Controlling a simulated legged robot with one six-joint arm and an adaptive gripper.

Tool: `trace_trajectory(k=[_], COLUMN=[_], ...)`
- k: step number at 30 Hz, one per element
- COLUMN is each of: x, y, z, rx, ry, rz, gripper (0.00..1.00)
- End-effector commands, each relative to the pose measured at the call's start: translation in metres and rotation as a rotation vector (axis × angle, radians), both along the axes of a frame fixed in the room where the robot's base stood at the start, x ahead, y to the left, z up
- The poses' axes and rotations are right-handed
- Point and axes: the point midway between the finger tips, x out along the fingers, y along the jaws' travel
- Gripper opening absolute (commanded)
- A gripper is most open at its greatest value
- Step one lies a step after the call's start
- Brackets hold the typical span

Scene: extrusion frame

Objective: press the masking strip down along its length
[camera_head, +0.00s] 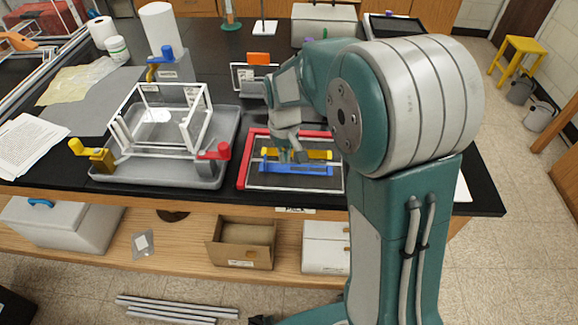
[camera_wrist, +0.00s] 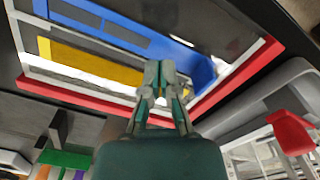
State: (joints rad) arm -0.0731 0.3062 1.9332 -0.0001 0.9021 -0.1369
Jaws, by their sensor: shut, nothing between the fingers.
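A framed panel (camera_head: 241,172) with red and pale edges lies on the black bench. A yellow strip (camera_head: 316,155) and a longer blue strip (camera_head: 300,169) run side by side across it. I cannot tell by looks alone which is the masking strip. In the wrist view the yellow strip (camera_wrist: 92,66) and the blue strip (camera_wrist: 125,32) lie beyond my fingers. My gripper (camera_wrist: 158,72) is shut and empty, its tips near one end of the yellow strip. In the head view my gripper (camera_head: 299,156) is over the panel; whether it touches is unclear.
A grey tray (camera_head: 232,130) holding a white extrusion frame (camera_head: 150,151) stands left of the panel, with a red clamp (camera_head: 216,151) close to the panel. A small white frame (camera_head: 240,78) with an orange block stands behind. The bench's front edge is just before the panel.

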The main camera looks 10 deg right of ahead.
Motion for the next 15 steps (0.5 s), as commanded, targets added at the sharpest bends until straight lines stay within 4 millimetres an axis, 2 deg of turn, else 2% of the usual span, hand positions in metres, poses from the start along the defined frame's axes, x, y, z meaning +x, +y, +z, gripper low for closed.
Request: trace_trajectory(k=[6, 15], x=[0.004, 0.0041], y=[0.0121, 0.0129], z=[0.0, 0.0], rx=[0.0, 0.0], ry=[0.0, 0.0], rz=[0.0, 0.0], gripper=[0.0, 0.0])
